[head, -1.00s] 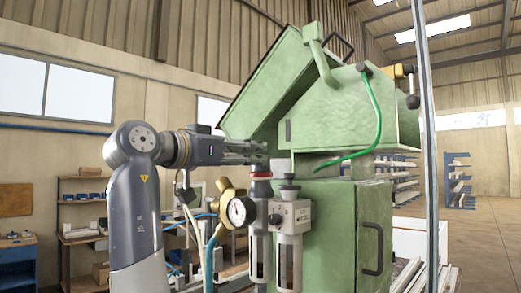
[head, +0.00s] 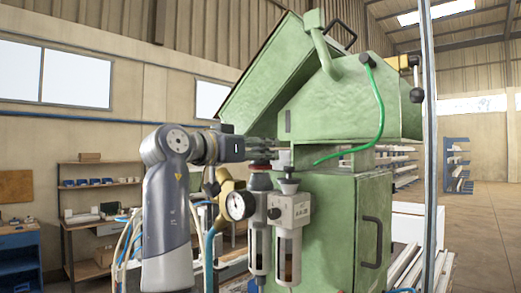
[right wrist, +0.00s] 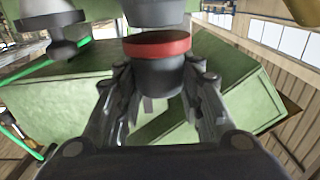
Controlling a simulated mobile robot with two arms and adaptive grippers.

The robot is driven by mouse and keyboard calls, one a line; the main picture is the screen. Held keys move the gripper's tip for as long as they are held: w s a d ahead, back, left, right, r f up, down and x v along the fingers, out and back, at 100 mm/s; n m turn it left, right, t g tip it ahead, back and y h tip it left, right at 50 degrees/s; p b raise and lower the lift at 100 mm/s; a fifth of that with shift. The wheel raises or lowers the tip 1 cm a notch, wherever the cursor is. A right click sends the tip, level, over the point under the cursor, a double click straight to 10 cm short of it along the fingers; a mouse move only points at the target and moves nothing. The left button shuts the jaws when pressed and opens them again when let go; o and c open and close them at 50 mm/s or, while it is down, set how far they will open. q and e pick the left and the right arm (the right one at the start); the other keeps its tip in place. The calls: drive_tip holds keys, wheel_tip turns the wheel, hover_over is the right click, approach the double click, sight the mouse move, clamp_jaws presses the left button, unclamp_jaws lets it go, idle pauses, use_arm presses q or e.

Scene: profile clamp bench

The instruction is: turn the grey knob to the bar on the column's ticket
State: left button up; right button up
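The grey knob (head: 261,164), dark with a red ring, tops the left filter unit beside the round gauge (head: 238,205). In the right wrist view the knob (right wrist: 155,78) sits at the centre between the fingers. My right gripper (head: 268,150) is beside the knob's top in the head view. The right wrist view shows this gripper (right wrist: 158,68) open, one fingertip on each side of the knob; any contact is unclear. I cannot make out the ticket or its bar. My left gripper is not in view.
A second unit with a dark top knob (head: 289,187) stands close on the right. The green machine (head: 335,215) is right behind, with a green hose (head: 378,100) hanging on it. A thin post (head: 428,150) stands at right.

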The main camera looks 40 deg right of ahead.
drive_tip(key=shift+f+t+b, duration=0.15)
drive_tip(key=shift+t+b, duration=0.15)
drive_tip(key=shift+b, duration=0.1)
drive_tip(key=shift+f+n+t+b, duration=0.1)
drive_tip(key=shift+n+t+b, duration=0.7)
drive_tip(key=shift+t+b, duration=0.25)
drive_tip(key=shift+r+n+t+y+b, duration=0.25)
drive_tip(key=shift+n+t+y+b, duration=0.55)
drive_tip(key=shift+t, duration=0.45)
drive_tip(key=shift+p, duration=0.3)
drive_tip(key=o, duration=1.1)
drive_tip(key=shift+a, duration=0.15)
drive_tip(key=v, duration=1.1)
drive_tip(key=shift+s+a+f, duration=0.1)
drive_tip(key=shift+a, duration=0.3)
